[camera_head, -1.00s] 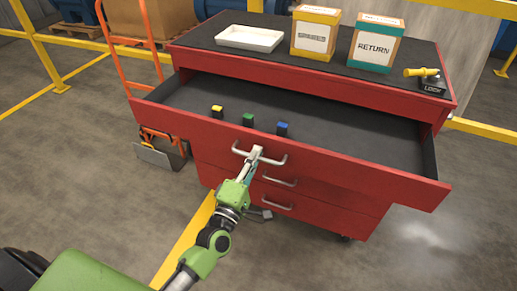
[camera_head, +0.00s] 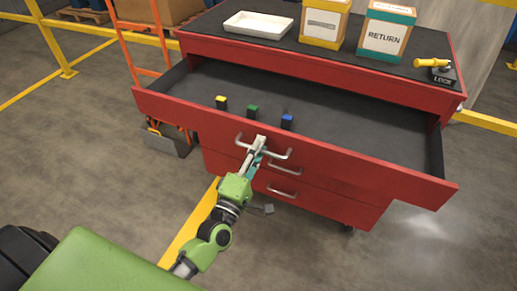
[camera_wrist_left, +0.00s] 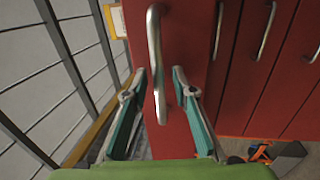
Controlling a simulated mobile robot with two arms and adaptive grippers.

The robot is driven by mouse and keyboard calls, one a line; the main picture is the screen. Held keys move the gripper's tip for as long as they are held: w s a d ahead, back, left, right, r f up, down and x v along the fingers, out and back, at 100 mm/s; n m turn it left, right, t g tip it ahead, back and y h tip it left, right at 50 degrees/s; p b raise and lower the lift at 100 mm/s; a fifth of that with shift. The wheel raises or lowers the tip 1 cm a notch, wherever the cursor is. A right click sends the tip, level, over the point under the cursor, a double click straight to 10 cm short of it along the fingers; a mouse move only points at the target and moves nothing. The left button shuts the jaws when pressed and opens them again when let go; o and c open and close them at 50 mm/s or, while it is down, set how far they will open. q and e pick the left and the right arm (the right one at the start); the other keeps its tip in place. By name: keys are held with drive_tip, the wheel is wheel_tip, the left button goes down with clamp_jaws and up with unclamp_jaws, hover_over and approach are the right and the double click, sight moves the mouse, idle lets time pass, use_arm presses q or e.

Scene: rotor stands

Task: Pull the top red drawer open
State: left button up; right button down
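The top red drawer (camera_head: 345,165) stands far out of the red cabinet, its dark inside showing. Its silver bar handle (camera_head: 284,155) is on the drawer front. My left gripper (camera_head: 260,143) is at this handle in the head view. In the left wrist view the handle (camera_wrist_left: 154,40) runs between the fingers of my left gripper (camera_wrist_left: 159,74). The fingers stand apart with visible gaps on both sides of the bar, so it is open around the handle. My right gripper is not in view.
Yellow (camera_head: 221,102), green (camera_head: 252,111) and blue (camera_head: 287,122) blocks stand in the drawer. A white tray (camera_head: 258,26), two boxes (camera_head: 386,32) and a yellow-handled lock (camera_head: 436,70) are on the cabinet top. An orange cart (camera_head: 136,45) stands left. Floor at right is clear.

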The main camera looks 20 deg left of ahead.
use_arm(q)
drive_tip(key=s+f, duration=0.2)
drive_tip(key=s, duration=1)
drive_tip(key=shift+a, duration=0.2)
drive_tip(key=shift+w+f, duration=0.1)
drive_tip(key=s+f+m+g, duration=0.3)
drive_tip(key=f+m, duration=0.1)
drive_tip(key=f, duration=0.8)
drive_tip(key=s+f+m+g+h, duration=0.1)
drive_tip(key=s+f+m+g, duration=0.2)
drive_tip(key=f, duration=0.8)
drive_tip(key=s+f+m+g, duration=0.2)
drive_tip(key=f+m+g, duration=0.15)
drive_tip(key=f, duration=0.85)
drive_tip(key=s+a+f+m+g+y, duration=0.1)
drive_tip(key=s+f+m+g, duration=0.4)
drive_tip(key=s+f, duration=0.4)
drive_tip(key=s+a+f+m+g, duration=0.1)
drive_tip(key=s+f+m+g, duration=0.3)
drive_tip(key=s+f, duration=0.6)
drive_tip(key=s, duration=0.8)
drive_tip(key=shift+a+m+g+y, duration=0.15)
drive_tip(key=shift+m+g+y, duration=0.2)
drive_tip(key=shift+y, duration=0.05)
